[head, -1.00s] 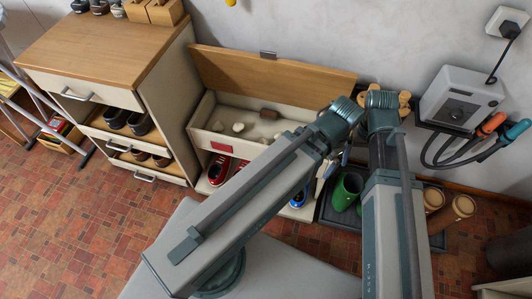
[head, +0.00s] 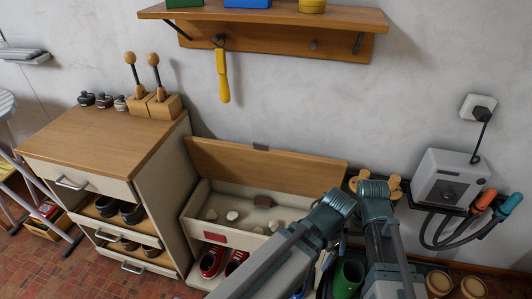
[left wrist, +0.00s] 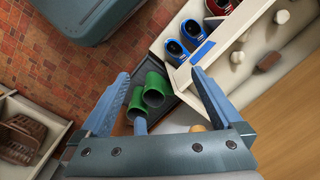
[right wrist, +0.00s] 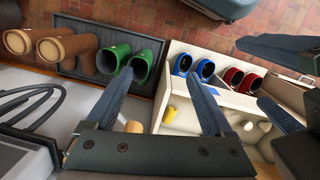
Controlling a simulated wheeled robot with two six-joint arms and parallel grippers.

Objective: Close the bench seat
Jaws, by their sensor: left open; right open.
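The bench seat's wooden lid (head: 265,163) stands raised, leaning back by the wall behind the cream bench box (head: 195,213). The box is open, with a brown block (head: 263,201) and several pale lumps inside. The lid also shows at the lower right of the left wrist view (left wrist: 290,125). My left gripper (left wrist: 160,78) is open and empty, above the bench's end beside the green boots (left wrist: 154,88). My right gripper (right wrist: 159,78) is open and empty, near the same end. In the head view my arms hide the bench's right end and the fingertips.
A wood-topped drawer cabinet (head: 110,145) stands close left of the bench. A wall shelf (head: 270,40) with a hanging yellow-handled tool (head: 222,75) is above. A grey wall unit (head: 445,178) with hoses is right. Shoes (head: 212,261) sit below the box.

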